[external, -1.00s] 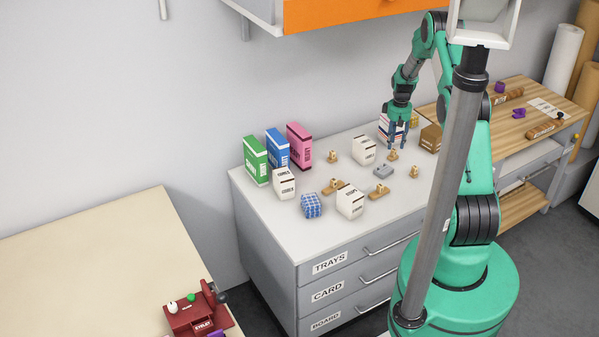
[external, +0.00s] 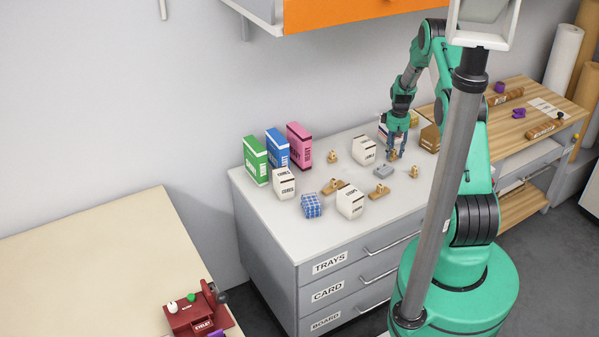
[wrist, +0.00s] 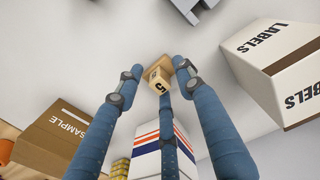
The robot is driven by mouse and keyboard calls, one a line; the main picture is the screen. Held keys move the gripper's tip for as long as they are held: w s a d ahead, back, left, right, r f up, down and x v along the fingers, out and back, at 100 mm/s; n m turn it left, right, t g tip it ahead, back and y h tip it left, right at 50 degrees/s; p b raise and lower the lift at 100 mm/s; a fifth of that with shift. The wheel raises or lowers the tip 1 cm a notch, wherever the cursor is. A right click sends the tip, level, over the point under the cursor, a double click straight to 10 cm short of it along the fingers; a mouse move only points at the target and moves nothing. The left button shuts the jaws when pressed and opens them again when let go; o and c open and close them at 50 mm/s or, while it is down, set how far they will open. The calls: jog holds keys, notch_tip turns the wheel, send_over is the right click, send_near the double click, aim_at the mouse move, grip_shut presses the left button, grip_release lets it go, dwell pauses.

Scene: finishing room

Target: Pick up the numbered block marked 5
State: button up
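My gripper (wrist: 160,76) has three blue fingers spread around the block. A small gap shows between the left fingertip and the block; contact at the other fingers is unclear. In the external view my gripper (external: 396,156) points down at the block (external: 392,156) on the white cabinet top, its fingers partly covering it.
A white LABELS box (wrist: 275,65) stands close to the right in the wrist view. A brown SAMPLE box (wrist: 62,132) and a striped box (wrist: 158,153) are near. A grey piece (external: 382,171) and several wooden pieces lie around. The cabinet top's (external: 290,232) front left is clear.

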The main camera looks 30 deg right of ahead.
aim_at(394, 149)
jog(key=shift+c, duration=0.3)
jog(key=c, duration=0.9)
jog(key=shift+o, duration=0.2)
jog(key=shift+r, duration=0.75)
notch_tip(394, 149, up, 2)
jog(key=shift+r, duration=0.1)
jog(key=s+a, duration=0.2)
jog(key=s, duration=0.2)
jog(key=s+a+r, duration=0.1)
jog(key=s+a, duration=0.2)
jog(key=s, duration=0.2)
jog(key=s+a, duration=0.2)
jog(key=s, duration=0.3)
jog(key=shift+s+a+r, duration=0.1)
jog(key=shift+a+r, duration=0.05)
jog(key=shift+a, duration=0.1)
